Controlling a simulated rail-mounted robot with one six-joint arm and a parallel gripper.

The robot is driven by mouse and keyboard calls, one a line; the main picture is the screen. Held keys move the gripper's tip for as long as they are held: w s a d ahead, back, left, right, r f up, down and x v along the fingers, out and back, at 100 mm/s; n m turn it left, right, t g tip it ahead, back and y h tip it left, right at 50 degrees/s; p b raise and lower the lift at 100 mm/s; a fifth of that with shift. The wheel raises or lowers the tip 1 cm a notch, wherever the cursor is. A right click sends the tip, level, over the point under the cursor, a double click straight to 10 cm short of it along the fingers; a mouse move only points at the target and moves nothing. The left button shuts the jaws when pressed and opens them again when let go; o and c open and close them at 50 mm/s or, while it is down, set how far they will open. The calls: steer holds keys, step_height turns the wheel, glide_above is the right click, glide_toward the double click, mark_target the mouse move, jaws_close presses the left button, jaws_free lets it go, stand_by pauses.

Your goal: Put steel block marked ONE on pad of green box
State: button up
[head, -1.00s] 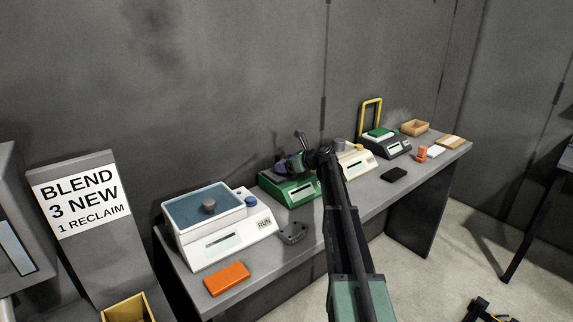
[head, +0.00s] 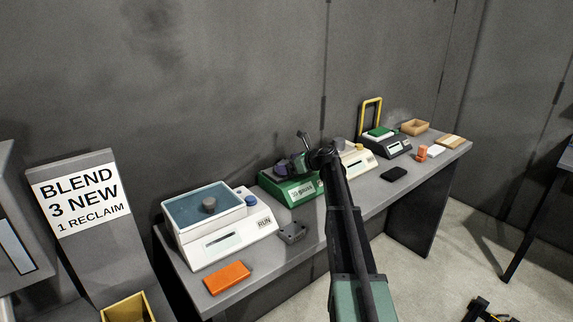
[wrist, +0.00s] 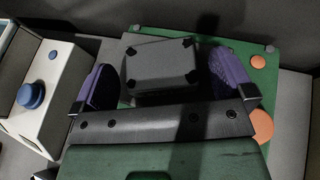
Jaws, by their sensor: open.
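The green box (head: 290,187) stands on the bench against the wall; its green top also shows in the wrist view (wrist: 243,52). A grey, squarish slab (wrist: 160,66) with dark corner pieces is on top of it. I cannot tell whether this is the steel block or the bare pad, and no marking is readable. My gripper (wrist: 160,83) is open over the green box, its purple fingers on either side of the slab with gaps. In the head view my gripper (head: 291,164) is partly hidden by my arm.
A white machine (head: 222,236) with a blue knob stands left of the green box. A dark grey notched piece (head: 292,232) and an orange block (head: 227,278) lie in front. Further right are a cream device (head: 358,159) and a dark device with a green top (head: 387,142).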

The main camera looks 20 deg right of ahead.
steer(key=p+v, duration=0.3)
steer(key=v, duration=0.6)
steer(key=shift+s+d+r, duration=0.15)
steer(key=shift+s+d, duration=0.05)
steer(key=shift+s, duration=0.05)
stand_by(1.0)
